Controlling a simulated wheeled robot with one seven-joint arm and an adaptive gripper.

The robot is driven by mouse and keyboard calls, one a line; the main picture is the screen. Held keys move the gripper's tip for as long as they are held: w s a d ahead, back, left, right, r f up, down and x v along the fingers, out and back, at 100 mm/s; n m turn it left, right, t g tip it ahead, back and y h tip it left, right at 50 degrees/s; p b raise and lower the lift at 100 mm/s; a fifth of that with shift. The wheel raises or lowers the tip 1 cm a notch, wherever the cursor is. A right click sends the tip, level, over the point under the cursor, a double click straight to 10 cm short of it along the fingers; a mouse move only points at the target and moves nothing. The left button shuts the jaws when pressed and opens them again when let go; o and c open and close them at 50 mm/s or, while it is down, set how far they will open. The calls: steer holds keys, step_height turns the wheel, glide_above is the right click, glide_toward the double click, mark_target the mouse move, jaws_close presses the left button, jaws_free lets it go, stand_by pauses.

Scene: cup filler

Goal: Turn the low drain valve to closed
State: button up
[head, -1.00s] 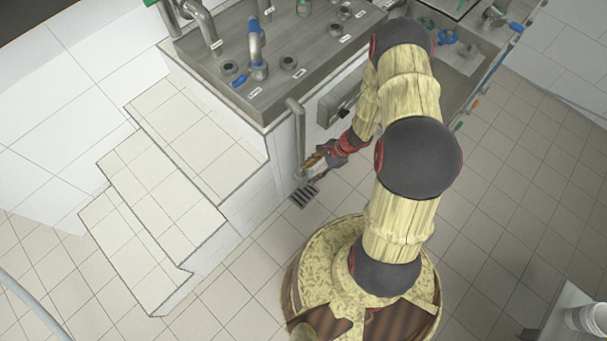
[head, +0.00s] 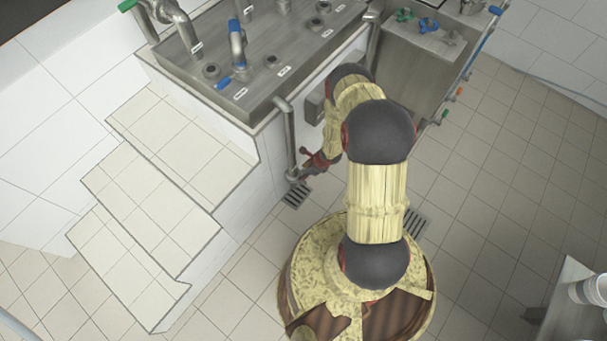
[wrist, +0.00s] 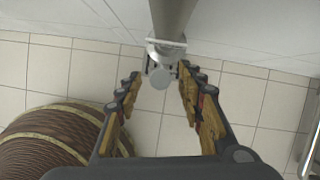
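The low drain valve (wrist: 162,62) is a grey metal fitting at the lower end of a steel drain pipe (wrist: 172,16) in the wrist view. Its rounded end sits between and just past my fingertips. My gripper (wrist: 160,80) is open, with a finger on each side of the valve and visible gaps. In the head view the drain pipe (head: 290,135) runs down the front of the steel-topped counter. The valve's handle position cannot be told.
A floor grate (head: 297,195) lies below the pipe, and another grate (head: 414,222) is right of my arm. White tiled steps (head: 150,215) stand to the left.

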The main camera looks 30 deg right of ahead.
steer(key=shift+x, duration=1)
steer(key=shift+r, duration=0.1)
steer(key=shift+c, duration=1.2)
jaws_close()
